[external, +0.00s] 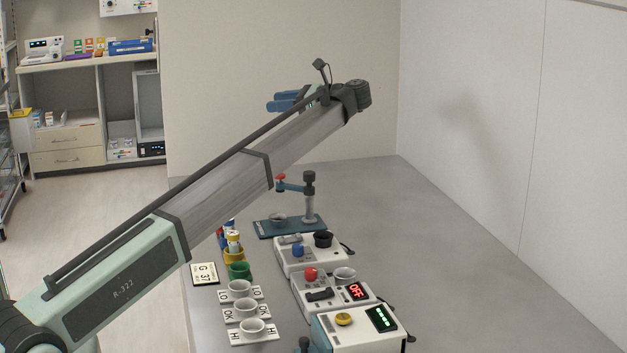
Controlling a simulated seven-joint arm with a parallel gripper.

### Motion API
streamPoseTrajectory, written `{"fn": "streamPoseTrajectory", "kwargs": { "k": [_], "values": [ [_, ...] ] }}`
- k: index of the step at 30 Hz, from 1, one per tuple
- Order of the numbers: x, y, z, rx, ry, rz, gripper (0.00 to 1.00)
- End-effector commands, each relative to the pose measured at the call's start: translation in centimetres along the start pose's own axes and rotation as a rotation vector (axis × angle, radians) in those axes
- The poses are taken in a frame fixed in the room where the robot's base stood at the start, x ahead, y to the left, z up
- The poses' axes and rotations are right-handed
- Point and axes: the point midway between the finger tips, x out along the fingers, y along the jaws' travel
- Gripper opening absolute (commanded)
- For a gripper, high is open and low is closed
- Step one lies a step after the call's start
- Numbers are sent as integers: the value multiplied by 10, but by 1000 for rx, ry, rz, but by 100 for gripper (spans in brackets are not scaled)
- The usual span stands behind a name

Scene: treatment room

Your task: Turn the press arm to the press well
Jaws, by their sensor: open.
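The press stands at the far part of the bench on a dark blue base plate (290,229). My arm link partly hides the fingers.
White devices with a blue knob (298,250), red knob (311,274) and yellow knob (344,319) line the bench in front of the press. The bench's right side is clear.

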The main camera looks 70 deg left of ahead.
Motion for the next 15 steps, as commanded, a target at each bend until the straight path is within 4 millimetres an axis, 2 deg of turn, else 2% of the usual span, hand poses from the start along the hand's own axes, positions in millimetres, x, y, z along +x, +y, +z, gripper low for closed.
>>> {"fn": "streamPoseTrajectory", "kwargs": {
  "k": [3,8,11,15],
  "values": [
    [10,11,10,13,109,-16,60],
    [15,19,11,73,286,-68,60],
    [11,25,4,141,424,-126,60],
    [-7,31,-16,269,628,-244,60]
  ]
}}
